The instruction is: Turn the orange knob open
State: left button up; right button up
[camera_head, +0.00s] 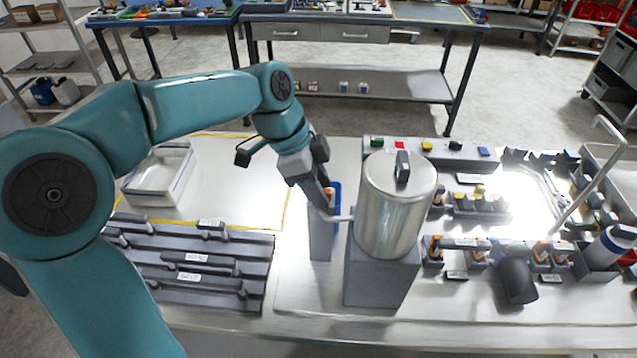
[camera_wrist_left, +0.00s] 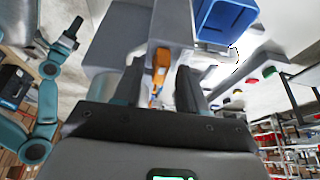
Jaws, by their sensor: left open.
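A shiny metal dispenser tank (camera_head: 390,215) stands on a grey block (camera_head: 380,275), with a small spout on its left side. My left gripper (camera_head: 326,198) is at that spout, beside the tank's left wall. The orange knob (camera_wrist_left: 160,66) shows in the left wrist view between the two open fingers of my left gripper (camera_wrist_left: 161,80). I cannot tell whether either finger touches it. A blue cup (camera_head: 336,188) on a grey stand (camera_head: 321,238) is just below the spout, partly hidden by my gripper. My right gripper (camera_wrist_left: 72,32) shows small in the left wrist view.
A white tray (camera_head: 160,178) and a dark slatted rack (camera_head: 190,262) lie on the left of the table. On the right are coloured buttons (camera_head: 427,146), small fixtures, a dark cylinder (camera_head: 517,280) and a bent pipe (camera_head: 600,165).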

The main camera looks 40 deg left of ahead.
pick_arm(q)
jog(key=shift+w, duration=0.1)
jog(key=shift+c, duration=1.3)
grip_shut()
